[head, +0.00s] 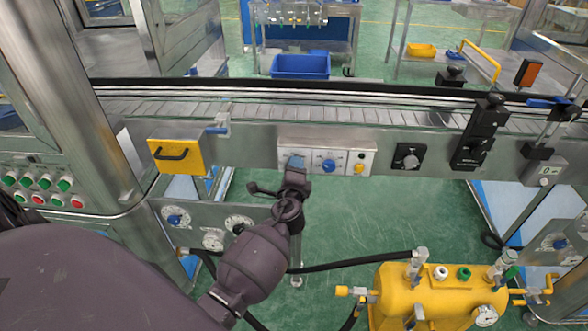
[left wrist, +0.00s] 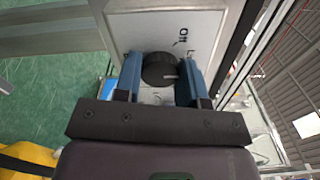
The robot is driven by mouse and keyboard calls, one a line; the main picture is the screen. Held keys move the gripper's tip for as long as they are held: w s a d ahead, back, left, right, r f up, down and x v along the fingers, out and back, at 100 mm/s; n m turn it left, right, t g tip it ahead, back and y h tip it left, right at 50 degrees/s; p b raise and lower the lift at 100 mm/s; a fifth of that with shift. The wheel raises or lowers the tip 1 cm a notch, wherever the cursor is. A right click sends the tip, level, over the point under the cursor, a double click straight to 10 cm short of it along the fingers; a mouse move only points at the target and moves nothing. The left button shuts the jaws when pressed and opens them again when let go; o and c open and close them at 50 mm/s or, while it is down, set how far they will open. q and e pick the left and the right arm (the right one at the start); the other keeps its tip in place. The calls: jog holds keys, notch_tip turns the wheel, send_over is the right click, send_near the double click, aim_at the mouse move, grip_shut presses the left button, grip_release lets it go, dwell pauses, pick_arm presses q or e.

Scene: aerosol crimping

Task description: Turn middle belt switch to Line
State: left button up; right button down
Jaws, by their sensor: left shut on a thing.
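A light grey switch panel (head: 344,157) is on the front side of the belt frame. My left gripper (head: 297,163) reaches its left part and covers the switch there. In the left wrist view, the blue fingers of my gripper (left wrist: 160,82) stand on both sides of a round black knob (left wrist: 159,69) and are shut on it. The knob's pale mark points to the right in that view. The word "Off" is printed beside it, and another label is partly hidden by a finger. My right gripper is not in view.
A blue dial (head: 328,166) and a yellow knob (head: 360,169) are close to the right on the panel. A black switch box (head: 408,156) is further right.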

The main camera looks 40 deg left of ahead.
pick_arm(q)
jog(key=o, duration=0.9)
jog(key=v, duration=1)
jog(key=shift+s+d, duration=0.25)
jog(key=shift+d, duration=0.05)
